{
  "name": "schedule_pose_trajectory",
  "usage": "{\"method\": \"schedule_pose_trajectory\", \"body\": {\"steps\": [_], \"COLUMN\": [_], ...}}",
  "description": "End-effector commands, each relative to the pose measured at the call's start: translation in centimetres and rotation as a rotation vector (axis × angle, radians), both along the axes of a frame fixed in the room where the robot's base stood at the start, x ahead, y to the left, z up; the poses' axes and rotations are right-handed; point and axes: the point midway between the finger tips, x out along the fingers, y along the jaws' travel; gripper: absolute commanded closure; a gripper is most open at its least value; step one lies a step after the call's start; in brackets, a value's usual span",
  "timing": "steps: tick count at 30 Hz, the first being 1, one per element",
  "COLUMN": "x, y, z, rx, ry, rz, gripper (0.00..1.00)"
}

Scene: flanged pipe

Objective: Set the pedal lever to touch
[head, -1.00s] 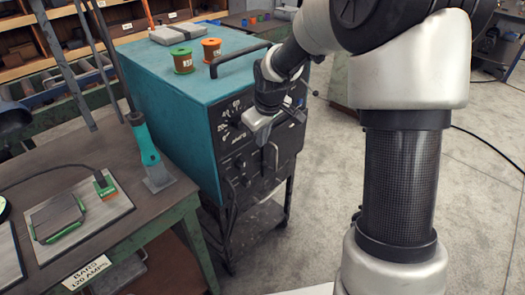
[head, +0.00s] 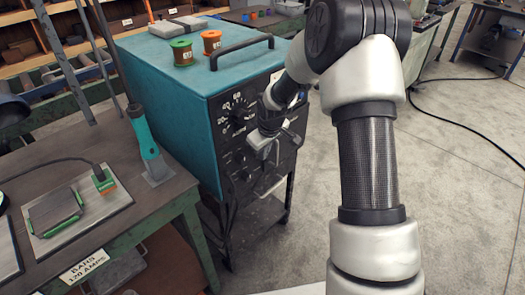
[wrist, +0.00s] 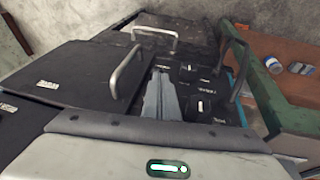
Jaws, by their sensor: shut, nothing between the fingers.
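The teal welding machine (head: 165,100) has a black front panel with a large numbered dial (head: 238,115) and smaller controls below it. My gripper (head: 264,148) is in front of this panel, right of and below the dial. In the wrist view my gripper (wrist: 161,75) is shut and empty, its fingers pointing at the panel. Two small controls with white pointers, an upper one (wrist: 186,68) and a lower one (wrist: 200,105), show right of the fingers. Their labels are too small to read, so I cannot tell which is the pedal lever or its setting. My fingers hide part of the panel.
Metal handles (wrist: 130,72) stick out of the panel beside my fingers. A green-framed bench (head: 115,240) with a teal-handled tool (head: 146,140) stands left of the machine. Orange (head: 211,42) and green (head: 182,52) spools sit on top.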

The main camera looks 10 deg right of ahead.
Motion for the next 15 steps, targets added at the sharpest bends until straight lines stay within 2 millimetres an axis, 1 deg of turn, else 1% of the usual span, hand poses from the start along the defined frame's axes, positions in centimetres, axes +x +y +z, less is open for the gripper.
{"method": "schedule_pose_trajectory", "body": {"steps": [9, 15], "x": [-0.04, -0.27], "y": [-0.03, -0.24], "z": [-0.04, -0.32], "rx": [0.004, 0.029], "ry": [-0.005, -0.038], "rz": [-0.001, -0.003], "gripper": [1.0, 1.0]}}
